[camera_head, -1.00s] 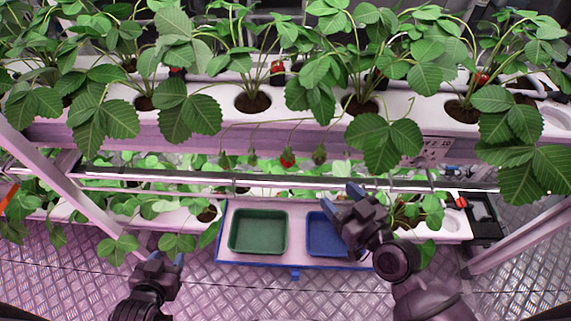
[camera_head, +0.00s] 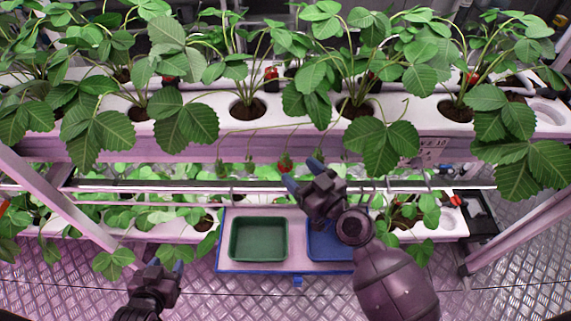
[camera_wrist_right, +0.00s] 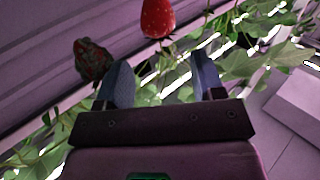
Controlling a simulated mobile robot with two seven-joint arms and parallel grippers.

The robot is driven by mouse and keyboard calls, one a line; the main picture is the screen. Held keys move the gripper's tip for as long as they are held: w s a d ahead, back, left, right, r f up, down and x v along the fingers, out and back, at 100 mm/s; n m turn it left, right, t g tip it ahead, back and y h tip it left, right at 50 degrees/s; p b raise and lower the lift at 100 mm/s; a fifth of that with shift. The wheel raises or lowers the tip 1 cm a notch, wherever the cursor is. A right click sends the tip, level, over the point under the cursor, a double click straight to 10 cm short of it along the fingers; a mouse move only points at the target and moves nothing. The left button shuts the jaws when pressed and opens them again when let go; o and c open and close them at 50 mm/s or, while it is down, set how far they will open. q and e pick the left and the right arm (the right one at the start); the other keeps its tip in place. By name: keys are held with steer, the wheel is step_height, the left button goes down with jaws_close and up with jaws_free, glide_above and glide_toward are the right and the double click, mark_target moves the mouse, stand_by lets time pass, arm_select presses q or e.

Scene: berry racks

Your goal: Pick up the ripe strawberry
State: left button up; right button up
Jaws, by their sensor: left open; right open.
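The ripe strawberry (camera_head: 284,162) is red and hangs below the upper planter's front edge. In the right wrist view the ripe strawberry (camera_wrist_right: 157,18) hangs just beyond the fingertips, roughly in line with the gap between them. My right gripper (camera_head: 303,174) is open and empty, close below and right of it; its fingers also show in the wrist view (camera_wrist_right: 163,78). A darker, greenish-red berry (camera_wrist_right: 92,60) hangs left of the fingers there. My left gripper (camera_head: 165,266) is open and empty, low at the left, far from the berries.
Greenish berries (camera_head: 249,168) hang left of the ripe one. A metal rail (camera_head: 130,186) runs behind the berries. A green tray (camera_head: 234,240) and a blue tray (camera_head: 330,262), partly hidden by my right arm, sit on a blue-edged platform (camera_head: 226,267). Leaves (camera_head: 375,145) hang at the right.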

mark_target(286, 160)
steer(key=shift+x, duration=2)
steer(key=shift+s+f, duration=0.1)
steer(key=shift+f, duration=0.1)
steer(key=c, duration=0.7)
